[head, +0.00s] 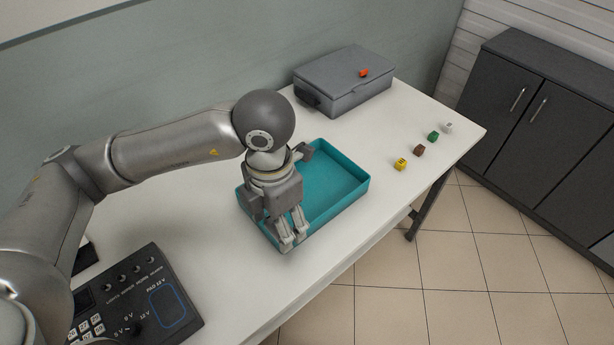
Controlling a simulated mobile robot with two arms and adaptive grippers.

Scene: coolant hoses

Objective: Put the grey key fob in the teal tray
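The teal tray (345,203) lies on the white table, open side up. My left gripper (294,241) points down over the near left part of the tray and hides some of it. Its fingers look close together, but I cannot tell whether they are shut or hold something. A small pale grey piece (448,127) lies near the table's far right end; it is too small to tell whether it is the grey key fob. My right gripper is not in view.
Small green (433,136), brown (419,150) and yellow (400,164) pieces line up right of the tray. A grey case (345,82) with an orange piece (363,73) on it stands behind. A dark control panel (140,300) is at front left. Dark cabinets (545,125) stand right.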

